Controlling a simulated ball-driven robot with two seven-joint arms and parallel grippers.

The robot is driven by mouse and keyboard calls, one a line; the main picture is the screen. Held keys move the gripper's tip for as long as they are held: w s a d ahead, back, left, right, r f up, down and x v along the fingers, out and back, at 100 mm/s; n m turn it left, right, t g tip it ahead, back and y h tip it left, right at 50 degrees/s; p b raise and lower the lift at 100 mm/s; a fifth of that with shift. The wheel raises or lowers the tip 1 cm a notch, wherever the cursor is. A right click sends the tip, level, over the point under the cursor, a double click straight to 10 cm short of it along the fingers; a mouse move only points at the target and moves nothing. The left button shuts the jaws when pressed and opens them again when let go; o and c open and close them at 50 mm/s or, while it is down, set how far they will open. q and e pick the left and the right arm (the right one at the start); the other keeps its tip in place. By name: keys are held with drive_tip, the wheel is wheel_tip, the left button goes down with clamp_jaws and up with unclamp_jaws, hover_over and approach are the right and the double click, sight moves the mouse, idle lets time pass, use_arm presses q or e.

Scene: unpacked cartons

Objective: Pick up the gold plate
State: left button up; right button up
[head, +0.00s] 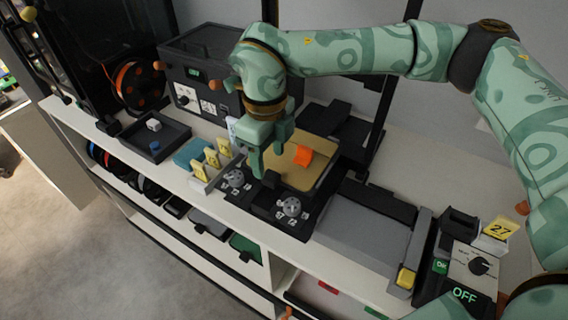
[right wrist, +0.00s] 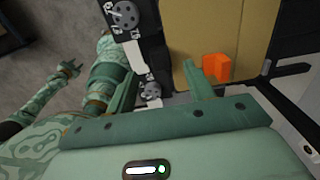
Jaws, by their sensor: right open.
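The gold plate (head: 304,180) is a flat square sheet lying on a black printer-like machine on the bench, with a small orange piece (head: 303,155) on top. In the right wrist view the gold plate (right wrist: 205,28) fills the upper middle, and the orange piece (right wrist: 216,67) stands near its lower edge. My right gripper (head: 268,160) is open and empty, pointing down over the plate's left edge in the head view. Its fingers (right wrist: 160,70) also show in the wrist view, one overlapping the plate. What looks like my left gripper (right wrist: 72,68) is small, far from the plate.
Black knob panels (head: 291,207) sit along the machine's front. A rack with yellow tags (head: 211,158) and a black tray (head: 155,136) stand to the left. A grey flat-topped unit (head: 362,230) and a control box (head: 470,262) stand to the right. Dark posts rise behind the plate.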

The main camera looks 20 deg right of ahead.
sight(271, 174)
wheel_tip(271, 174, down, 5)
drive_tip(key=shift+d+r+b, duration=0.15)
drive_tip(key=shift+b, duration=0.25)
drive_tip(key=shift+s, duration=0.1)
clamp_jaws()
use_arm(q)
drive_tip(key=shift+s+f, duration=0.4)
use_arm(e)
drive_tip(key=shift+r, duration=0.1)
drive_tip(key=shift+r, duration=0.5)
use_arm(q)
drive_tip(key=shift+w+r+p, duration=0.3)
drive_tip(key=shift+r+p, duration=0.65)
drive_tip(key=shift+p, duration=0.05)
use_arm(e)
drive_tip(key=s+a+r, duration=0.3)
drive_tip(key=s+r, duration=0.9)
drive_tip(key=s, duration=0.1)
drive_tip(key=shift+s+a, duration=0.25)
drive_tip(key=shift+a, duration=0.1)
use_arm(q)
drive_tip(key=shift+r, duration=0.15)
